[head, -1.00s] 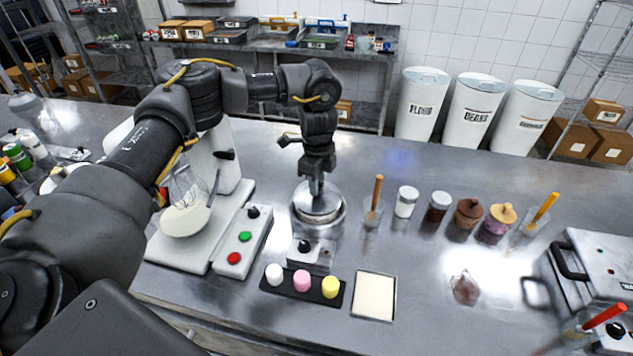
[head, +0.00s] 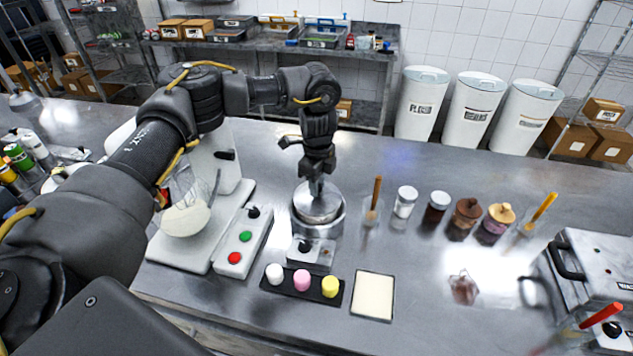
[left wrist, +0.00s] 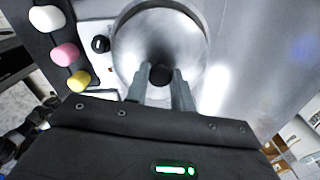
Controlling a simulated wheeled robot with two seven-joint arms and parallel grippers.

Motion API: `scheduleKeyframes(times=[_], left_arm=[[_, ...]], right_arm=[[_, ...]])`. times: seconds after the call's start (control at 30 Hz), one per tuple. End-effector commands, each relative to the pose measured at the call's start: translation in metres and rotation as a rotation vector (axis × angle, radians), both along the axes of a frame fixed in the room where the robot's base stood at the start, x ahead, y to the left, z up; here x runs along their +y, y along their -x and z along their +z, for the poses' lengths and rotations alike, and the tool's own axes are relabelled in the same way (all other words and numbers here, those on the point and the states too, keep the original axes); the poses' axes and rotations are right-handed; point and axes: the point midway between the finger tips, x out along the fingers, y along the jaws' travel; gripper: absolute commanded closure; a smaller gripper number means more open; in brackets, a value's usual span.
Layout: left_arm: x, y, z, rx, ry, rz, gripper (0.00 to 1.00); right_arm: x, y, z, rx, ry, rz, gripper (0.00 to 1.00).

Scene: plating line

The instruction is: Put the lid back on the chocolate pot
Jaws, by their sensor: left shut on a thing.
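The chocolate pot (head: 336,228) is a steel pot on a small base with a dark knob. The lid (head: 317,205) is a round metal disc on top of the pot's mouth; whether it is fully seated I cannot tell. My left gripper (head: 316,186) points down over the pot and is shut on the lid's knob. In the left wrist view the lid (left wrist: 140,45) shows large, with its dark round knob between the fingertips (left wrist: 161,78). My right gripper is not in view.
A mixer (head: 216,160) with a bowl and a button box (head: 240,246) stand left of the pot. A black strip with coloured knobs (head: 317,293) and a cream tile (head: 373,296) lie in front. Several jars (head: 404,201) stand to the right.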

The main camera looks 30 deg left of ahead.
Motion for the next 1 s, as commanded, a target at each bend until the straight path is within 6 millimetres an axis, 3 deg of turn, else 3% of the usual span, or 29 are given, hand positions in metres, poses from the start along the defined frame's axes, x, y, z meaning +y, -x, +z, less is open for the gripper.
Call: scheduleKeyframes(times=[1.0], left_arm=[[0.0005,-0.0003,-0.001,-0.001,-0.001,0.0,0.99]], right_arm=[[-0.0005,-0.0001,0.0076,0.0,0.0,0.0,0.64]])
